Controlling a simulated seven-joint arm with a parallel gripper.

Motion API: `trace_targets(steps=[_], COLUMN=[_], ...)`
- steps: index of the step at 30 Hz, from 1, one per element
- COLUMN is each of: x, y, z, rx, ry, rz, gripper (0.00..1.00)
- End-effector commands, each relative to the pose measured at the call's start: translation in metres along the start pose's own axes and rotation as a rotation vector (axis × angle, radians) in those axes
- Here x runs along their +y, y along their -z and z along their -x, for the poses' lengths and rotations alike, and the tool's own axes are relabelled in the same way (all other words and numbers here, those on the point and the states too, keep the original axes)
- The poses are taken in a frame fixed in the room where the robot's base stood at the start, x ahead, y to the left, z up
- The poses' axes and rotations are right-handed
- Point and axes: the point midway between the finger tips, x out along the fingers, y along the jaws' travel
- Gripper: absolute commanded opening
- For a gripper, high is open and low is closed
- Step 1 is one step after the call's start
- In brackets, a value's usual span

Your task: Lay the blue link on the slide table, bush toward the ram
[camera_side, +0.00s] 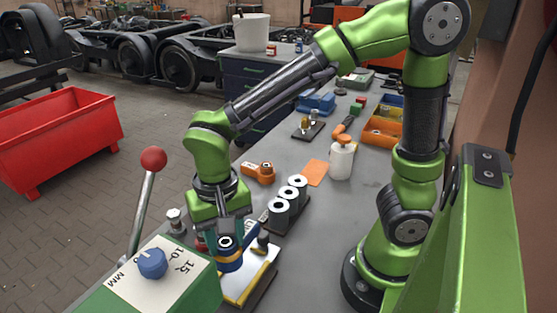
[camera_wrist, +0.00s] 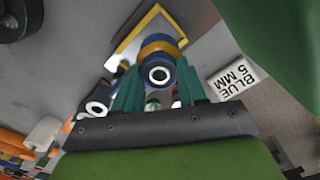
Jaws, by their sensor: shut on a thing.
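My gripper (camera_side: 226,232) is shut on the blue link (camera_side: 231,261), just below the green wrist in the side view. The link's round bush end, with a pale centre, sits between the jaws. In the wrist view the teal fingers of my gripper (camera_wrist: 158,88) stand either side of the bush (camera_wrist: 159,75), with blue and orange-yellow bands of the link behind it. Below the link in the side view is a white plate with a yellow edge (camera_side: 262,262). I cannot tell whether the link touches it, nor which part is the slide table or ram.
A green box with a blue knob (camera_side: 152,263) and a red-balled lever (camera_side: 153,159) stand at front left. A label reads "BLUE 5 MM" (camera_wrist: 237,80).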

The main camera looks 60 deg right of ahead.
Motion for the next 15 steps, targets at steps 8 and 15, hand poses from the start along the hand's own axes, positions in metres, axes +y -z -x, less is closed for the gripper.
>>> trace_targets(steps=[8,15], x=[-0.001,0.000], y=[0.001,0.001], z=[0.001,-0.009], rx=[0.001,0.000], ry=[0.002,-0.001], rz=[-0.002,-0.003], gripper=[0.00,0.00])
